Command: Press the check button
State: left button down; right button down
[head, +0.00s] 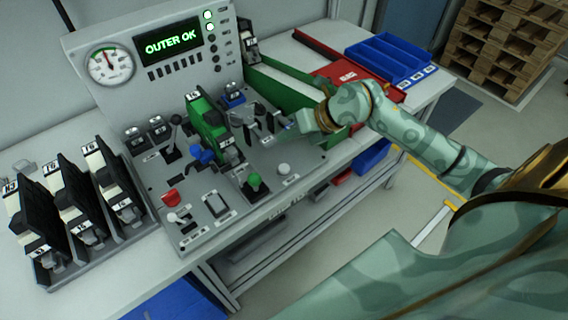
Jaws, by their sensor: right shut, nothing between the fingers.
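A control panel (205,235) on the bench carries several buttons and levers. A green-topped control (253,182) stands near its front edge, with a white round button (283,169) to its right. A red control (171,198) is at the front left. The labels are too small to read, so I cannot tell which one is the check button. My right gripper (284,132) is shut and empty, reaching in from the right over the panel's right part, behind the white button. Whether it touches anything is unclear. My left gripper is not in view.
A display (168,43) reads "OUTER OK", beside a round gauge (110,64). A green clamp-like unit (207,122) stands mid-panel, close left of my gripper. Black tagged units (85,190) stand at left. Blue bins (388,58) and a red tray (345,75) lie back right.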

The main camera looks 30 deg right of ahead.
jog(key=b, duration=0.7)
send_over(288, 169)
notch_tip(288, 169, down, 8)
jog(key=shift+w+f, duration=0.1)
jog(key=shift+f, duration=0.35)
dwell(1.3)
jog(key=shift+f, duration=0.4)
jog(key=shift+f, duration=0.55)
dwell(0.6)
jog(key=shift+r, duration=0.15)
jog(key=shift+r+p, duration=0.85)
